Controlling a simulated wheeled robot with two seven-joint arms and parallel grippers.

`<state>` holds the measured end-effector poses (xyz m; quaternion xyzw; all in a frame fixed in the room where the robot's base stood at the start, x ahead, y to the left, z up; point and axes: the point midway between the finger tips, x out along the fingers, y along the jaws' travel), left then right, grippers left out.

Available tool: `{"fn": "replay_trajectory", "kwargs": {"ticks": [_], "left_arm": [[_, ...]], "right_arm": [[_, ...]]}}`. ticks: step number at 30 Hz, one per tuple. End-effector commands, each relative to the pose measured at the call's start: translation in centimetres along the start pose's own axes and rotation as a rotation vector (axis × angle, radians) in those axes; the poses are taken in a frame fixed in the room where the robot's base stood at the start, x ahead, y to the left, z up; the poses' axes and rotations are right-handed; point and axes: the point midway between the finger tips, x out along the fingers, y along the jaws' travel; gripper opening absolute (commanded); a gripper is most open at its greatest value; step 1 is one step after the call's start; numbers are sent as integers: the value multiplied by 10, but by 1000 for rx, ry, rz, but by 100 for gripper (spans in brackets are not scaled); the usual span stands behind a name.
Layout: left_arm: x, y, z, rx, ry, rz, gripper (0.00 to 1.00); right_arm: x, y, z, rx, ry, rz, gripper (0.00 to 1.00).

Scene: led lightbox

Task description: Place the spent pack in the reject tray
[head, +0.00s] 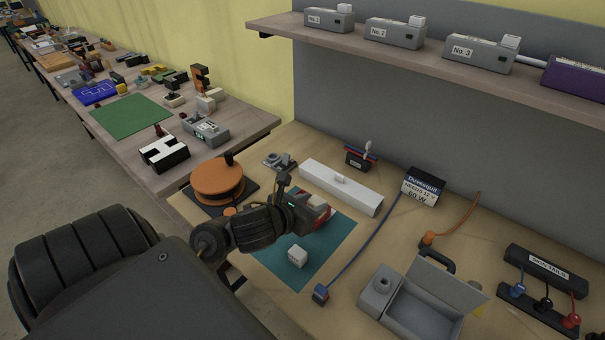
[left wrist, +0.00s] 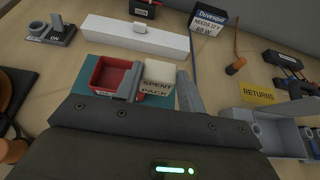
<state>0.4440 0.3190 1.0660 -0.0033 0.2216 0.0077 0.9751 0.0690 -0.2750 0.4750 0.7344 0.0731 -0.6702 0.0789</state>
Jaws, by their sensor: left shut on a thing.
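My left gripper (head: 316,206) is over the teal mat. In the left wrist view its fingers (left wrist: 158,88) are on either side of a white block, the spent pack (left wrist: 157,74), lettered "SPENT PACK". The gripper is shut on it. A red open tray (left wrist: 108,74) lies just left of the pack in that view, partly covered by the left finger. In the head view only a red edge of the tray (head: 322,216) shows past the gripper. I cannot tell the pack's height above the mat. My right gripper is not in view.
A long white bar (head: 340,187) lies behind, an orange spool (head: 217,181) at left. A grey open box (head: 420,312), a blue-plugged cable (head: 321,292) and a yellow RETURNS label (left wrist: 257,93) are at right.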

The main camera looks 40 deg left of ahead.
Motion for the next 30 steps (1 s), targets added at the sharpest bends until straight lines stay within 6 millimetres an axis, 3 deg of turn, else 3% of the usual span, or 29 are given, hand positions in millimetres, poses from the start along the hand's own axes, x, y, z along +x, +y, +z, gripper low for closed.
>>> {"fn": "replay_trajectory", "kwargs": {"ticks": [1, 15, 18, 21, 30], "left_arm": [[5, 4, -4, 13, -3, 0, 17], [32, 34, -10, 12, -1, 9, 17], [52, 46, -30, -1, 5, 10, 17], [64, 56, -37, -2, 4, 8, 17], [74, 65, -40, -2, 3, 6, 17]], "right_arm": [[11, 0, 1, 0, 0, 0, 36], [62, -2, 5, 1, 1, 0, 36], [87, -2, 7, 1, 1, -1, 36], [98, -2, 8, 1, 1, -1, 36], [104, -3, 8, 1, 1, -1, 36]]}}
